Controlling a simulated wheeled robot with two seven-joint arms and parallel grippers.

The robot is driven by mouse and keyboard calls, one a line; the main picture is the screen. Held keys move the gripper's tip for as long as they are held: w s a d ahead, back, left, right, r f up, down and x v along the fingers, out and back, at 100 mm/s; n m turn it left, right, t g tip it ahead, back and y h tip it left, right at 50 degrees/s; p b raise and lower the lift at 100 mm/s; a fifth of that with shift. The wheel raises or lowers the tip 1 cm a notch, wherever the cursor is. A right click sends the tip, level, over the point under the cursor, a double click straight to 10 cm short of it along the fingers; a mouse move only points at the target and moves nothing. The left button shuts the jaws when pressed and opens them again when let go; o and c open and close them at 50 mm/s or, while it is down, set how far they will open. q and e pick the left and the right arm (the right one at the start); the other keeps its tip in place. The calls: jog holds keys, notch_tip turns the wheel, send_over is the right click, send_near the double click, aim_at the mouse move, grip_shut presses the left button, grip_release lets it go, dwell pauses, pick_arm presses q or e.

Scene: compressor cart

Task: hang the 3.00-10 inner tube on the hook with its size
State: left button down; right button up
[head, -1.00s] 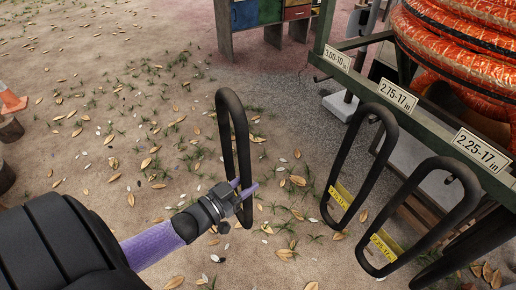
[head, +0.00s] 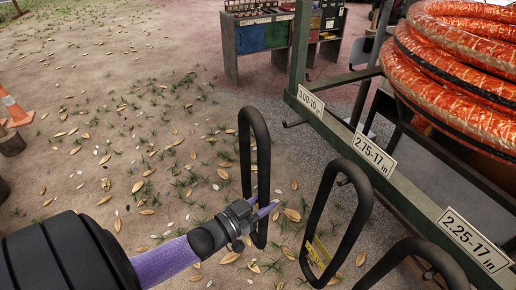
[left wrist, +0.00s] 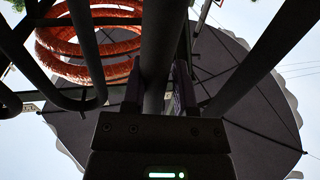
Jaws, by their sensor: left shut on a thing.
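My left gripper (head: 262,212) is shut on a black inner tube (head: 246,150), low on the loop. The tube hangs upright as a long narrow loop. In the left wrist view the gripper (left wrist: 160,90) has a dark tube bar between its fingers. The 3.00-10 label (head: 311,101) is on the green rail's far end. The hook (head: 294,123) below it is bare. The held tube is apart from the hook, to its left in the head view. No size tag is readable on the held tube. My right gripper is not in view.
Another tube (head: 312,215) with a yellow tag hangs under the 2.75-17 label (head: 374,155). A tube (head: 447,262) hangs near the 2.25-17 label (head: 474,240). Orange hose coils (head: 455,60) lie behind the green rail (head: 405,188). Leaf-strewn ground left of the rail is open.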

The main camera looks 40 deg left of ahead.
pick_arm(q)
jog(key=shift+w+d+f+b, duration=0.2)
jog(key=shift+w+d+b, duration=0.1)
jog(key=shift+w, duration=0.45)
jog(key=w+d+f+b, duration=0.3)
jog(key=w+b, duration=0.3)
jog(key=w, duration=0.1)
jog(key=shift+w, duration=0.35)
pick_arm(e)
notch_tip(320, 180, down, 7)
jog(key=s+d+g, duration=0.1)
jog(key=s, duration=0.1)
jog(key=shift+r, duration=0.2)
pick_arm(q)
jog(key=shift+d, duration=0.1)
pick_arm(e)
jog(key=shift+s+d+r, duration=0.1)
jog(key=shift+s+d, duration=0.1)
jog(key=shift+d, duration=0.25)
